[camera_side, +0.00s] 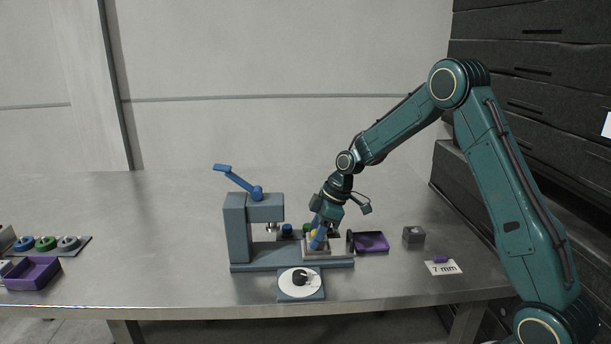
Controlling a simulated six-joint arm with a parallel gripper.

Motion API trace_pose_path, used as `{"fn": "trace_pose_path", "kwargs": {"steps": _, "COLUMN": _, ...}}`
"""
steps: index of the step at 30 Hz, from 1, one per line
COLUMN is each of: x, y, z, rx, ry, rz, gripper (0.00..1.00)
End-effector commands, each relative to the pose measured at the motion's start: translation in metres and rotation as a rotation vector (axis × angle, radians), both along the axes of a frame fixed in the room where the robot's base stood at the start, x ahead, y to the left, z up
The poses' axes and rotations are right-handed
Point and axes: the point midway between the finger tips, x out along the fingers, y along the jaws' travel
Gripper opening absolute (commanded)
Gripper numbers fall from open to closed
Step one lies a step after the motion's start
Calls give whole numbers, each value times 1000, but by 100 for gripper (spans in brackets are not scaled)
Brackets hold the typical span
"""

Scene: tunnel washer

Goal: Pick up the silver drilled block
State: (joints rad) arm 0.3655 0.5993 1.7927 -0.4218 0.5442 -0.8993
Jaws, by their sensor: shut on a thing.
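My gripper (319,242) points down at the right part of the grey-blue bench machine. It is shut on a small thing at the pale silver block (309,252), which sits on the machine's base. I cannot tell whether the block rests on the base or is slightly lifted.
The machine (238,228) has a raised blue lever (238,178) and a white dial (300,281) in front. To the right are a purple tray (371,242), a dark grey block (413,235) and a "7 mm" card (443,268). A purple bin (32,273) and coloured rings stand far left.

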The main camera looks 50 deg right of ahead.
Motion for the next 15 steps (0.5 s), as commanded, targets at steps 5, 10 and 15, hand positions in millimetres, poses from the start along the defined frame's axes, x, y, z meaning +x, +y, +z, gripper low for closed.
{"fn": "trace_pose_path", "kwargs": {"steps": 5, "x": 1, "y": 0, "z": 15, "rx": -1, "ry": -5, "rz": 0, "gripper": 12}}
{"fn": "trace_pose_path", "kwargs": {"steps": 10, "x": 1, "y": -1, "z": 40, "rx": -2, "ry": -8, "rz": 0, "gripper": 12}}
{"fn": "trace_pose_path", "kwargs": {"steps": 15, "x": 1, "y": -1, "z": 73, "rx": -2, "ry": -7, "rz": 0, "gripper": 12}}
